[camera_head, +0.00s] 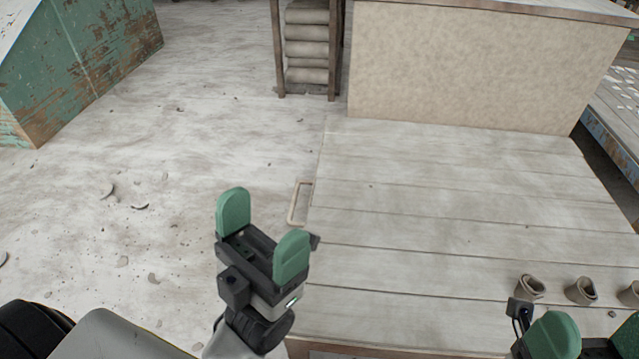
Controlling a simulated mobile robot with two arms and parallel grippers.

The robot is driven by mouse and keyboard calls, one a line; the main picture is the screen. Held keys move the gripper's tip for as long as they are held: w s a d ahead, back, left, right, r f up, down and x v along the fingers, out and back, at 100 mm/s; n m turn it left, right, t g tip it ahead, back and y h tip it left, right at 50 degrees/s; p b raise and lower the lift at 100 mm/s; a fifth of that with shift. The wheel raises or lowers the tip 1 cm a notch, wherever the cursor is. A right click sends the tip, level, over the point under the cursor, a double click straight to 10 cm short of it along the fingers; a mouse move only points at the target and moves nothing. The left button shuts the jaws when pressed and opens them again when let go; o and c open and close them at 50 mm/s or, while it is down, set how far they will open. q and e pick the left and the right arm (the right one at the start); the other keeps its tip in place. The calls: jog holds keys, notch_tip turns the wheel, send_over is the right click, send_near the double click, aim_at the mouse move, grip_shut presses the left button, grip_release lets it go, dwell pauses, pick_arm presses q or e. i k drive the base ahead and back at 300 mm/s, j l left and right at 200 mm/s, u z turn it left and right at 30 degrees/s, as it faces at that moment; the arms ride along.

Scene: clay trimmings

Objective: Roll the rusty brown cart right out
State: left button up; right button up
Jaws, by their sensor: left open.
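No rusty brown cart shows clearly as a whole. A pale brownish loop handle (299,203) sticks out at the left edge of the plank-topped table (430,200); what it belongs to is hidden. My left gripper (262,234) has green fingertips spread apart and nothing between them. In the picture it is just below and left of the handle, apart from it. My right gripper (592,338) is at the lower right corner, partly cut off, its green fingertips apart over the table's near right part.
A brown-post rack (334,50) with stacked rolls stands at the back. A beige panel (480,70) rises behind the table. A worn green cabinet (90,60) is at upper left. Small cups (580,290) stand at right. The pale floor (180,190) left of the table has scattered clay scraps.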

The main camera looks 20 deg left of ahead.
aim_at(427, 233)
jog(key=k+j, duration=0.1)
jog(key=j, duration=0.25)
jog(key=k+j, duration=0.1)
jog(key=j, duration=0.65)
jog(key=k+j, duration=0.15)
jog(key=j, duration=0.25)
jog(key=i+j+z, duration=0.65)
jog(key=i+j, duration=0.15)
jog(key=j, duration=0.1)
